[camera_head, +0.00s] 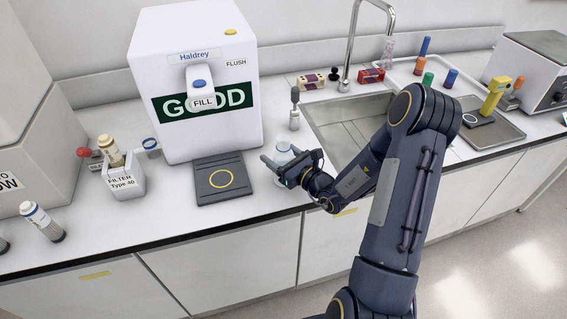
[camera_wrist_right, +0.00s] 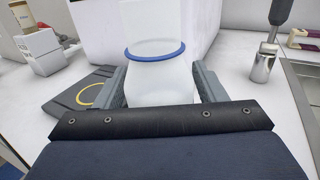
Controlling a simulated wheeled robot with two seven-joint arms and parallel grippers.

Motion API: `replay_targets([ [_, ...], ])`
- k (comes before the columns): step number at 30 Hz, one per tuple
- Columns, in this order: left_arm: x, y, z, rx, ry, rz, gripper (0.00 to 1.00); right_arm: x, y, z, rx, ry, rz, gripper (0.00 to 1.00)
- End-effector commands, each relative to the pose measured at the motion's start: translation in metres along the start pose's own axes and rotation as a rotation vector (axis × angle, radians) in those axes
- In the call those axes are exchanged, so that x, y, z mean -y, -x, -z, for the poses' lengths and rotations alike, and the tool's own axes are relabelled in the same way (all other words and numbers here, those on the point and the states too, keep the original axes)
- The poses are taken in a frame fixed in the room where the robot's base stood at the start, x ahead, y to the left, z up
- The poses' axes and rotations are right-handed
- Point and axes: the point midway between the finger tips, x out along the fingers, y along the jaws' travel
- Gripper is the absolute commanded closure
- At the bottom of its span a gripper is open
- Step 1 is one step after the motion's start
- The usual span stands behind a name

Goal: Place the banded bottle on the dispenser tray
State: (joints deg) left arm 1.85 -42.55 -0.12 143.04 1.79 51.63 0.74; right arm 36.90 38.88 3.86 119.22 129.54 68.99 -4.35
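The banded bottle is pale with a blue ring; in the right wrist view the bottle (camera_wrist_right: 160,80) stands upright between the fingers of my right gripper (camera_wrist_right: 160,88). In the head view the bottle (camera_head: 284,151) is partly hidden by my right gripper (camera_head: 281,160), at the counter right of the dispenser tray. The fingers lie on both sides of the bottle; I cannot tell whether they press on it. The dispenser tray (camera_head: 205,187) is a dark plate with a yellow ring, empty, below the dispenser (camera_head: 155,65). My left gripper is not in view.
A filter box (camera_head: 126,183) and a blue-banded vial (camera_head: 40,220) are at left. A grey-handled tool (camera_head: 295,108) stands behind the bottle. The sink (camera_head: 325,120) is right of it. Bare counter lies between tray and bottle.

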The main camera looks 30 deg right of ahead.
Motion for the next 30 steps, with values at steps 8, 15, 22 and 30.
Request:
replay_targets([
  [8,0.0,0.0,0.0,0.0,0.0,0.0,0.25,0.0,0.0,0.0,0.0,0.0,0.0,0.73],
  [15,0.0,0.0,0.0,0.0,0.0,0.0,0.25,0.0,0.0,-0.001,0.001,0.0,0.0,0.79],
  [22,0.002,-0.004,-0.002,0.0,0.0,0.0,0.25,0.0,0.0,-0.011,0.002,0.002,0.0,0.79],
  [30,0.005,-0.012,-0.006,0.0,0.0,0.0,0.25,-0.006,0.021,-0.057,0.005,0.007,0.002,0.79],
])
